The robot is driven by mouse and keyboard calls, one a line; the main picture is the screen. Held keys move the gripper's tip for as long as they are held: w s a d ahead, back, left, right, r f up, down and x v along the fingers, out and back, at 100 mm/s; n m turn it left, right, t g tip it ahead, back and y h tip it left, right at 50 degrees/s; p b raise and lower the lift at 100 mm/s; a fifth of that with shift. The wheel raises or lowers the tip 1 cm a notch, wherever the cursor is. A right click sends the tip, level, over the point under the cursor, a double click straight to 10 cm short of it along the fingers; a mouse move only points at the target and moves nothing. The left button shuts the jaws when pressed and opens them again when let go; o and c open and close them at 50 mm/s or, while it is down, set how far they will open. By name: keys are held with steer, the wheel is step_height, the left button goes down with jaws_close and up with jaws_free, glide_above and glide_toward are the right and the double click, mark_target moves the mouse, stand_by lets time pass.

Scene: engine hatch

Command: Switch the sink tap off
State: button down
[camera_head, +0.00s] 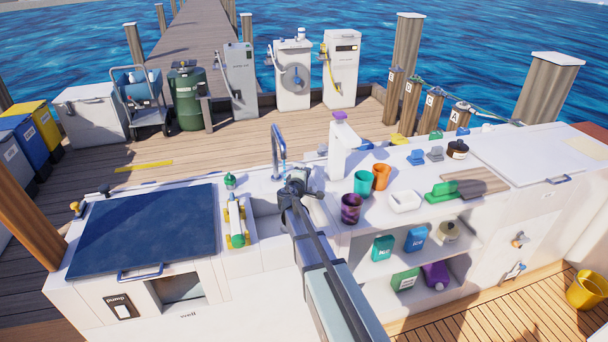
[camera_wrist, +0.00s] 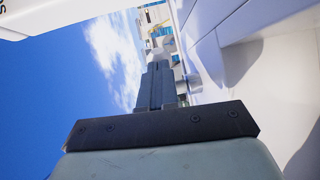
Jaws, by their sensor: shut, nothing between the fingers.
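The sink tap (camera_head: 275,140) is a tall, thin curved spout behind the sink, left of the white bottle. The sink (camera_head: 265,207) is a pale basin in the white counter, partly hidden by my arm. My gripper (camera_head: 296,178) is over the sink's right side, close to the foot of the tap; I cannot tell whether it touches it. In the wrist view my gripper (camera_wrist: 157,82) is shut with nothing between its fingers. The tap's handle cannot be made out clearly behind my gripper, nor can I tell whether water runs.
Purple, teal and orange cups (camera_head: 381,177) stand further right with a white dish (camera_head: 405,201). A green-capped bottle (camera_head: 230,181) is left of the sink. A dark blue hatch (camera_head: 147,228) lies at left.

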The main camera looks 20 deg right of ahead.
steer(key=shift+d+n, duration=0.3)
steer(key=shift+w+d, duration=0.5)
steer(key=shift+d, duration=0.35)
steer(key=shift+w+d+n+t+y, duration=0.15)
steer(key=shift+d+n+t+y, duration=0.15)
steer(key=shift+y, duration=0.3)
steer(key=shift+w+d+n+t+y, duration=0.1)
steer(key=shift+d+n+t+y, duration=0.1)
steer(key=shift+n+t+y, duration=0.3)
steer(key=shift+w+d, duration=0.5)
steer(key=shift+w, duration=0.15)
steer(key=shift+w+d, duration=0.15)
steer(key=shift+w, duration=0.1)
steer(key=v, duration=1.4)
steer(key=shift+s+r, duration=0.25)
steer(key=shift+s, duration=0.05)
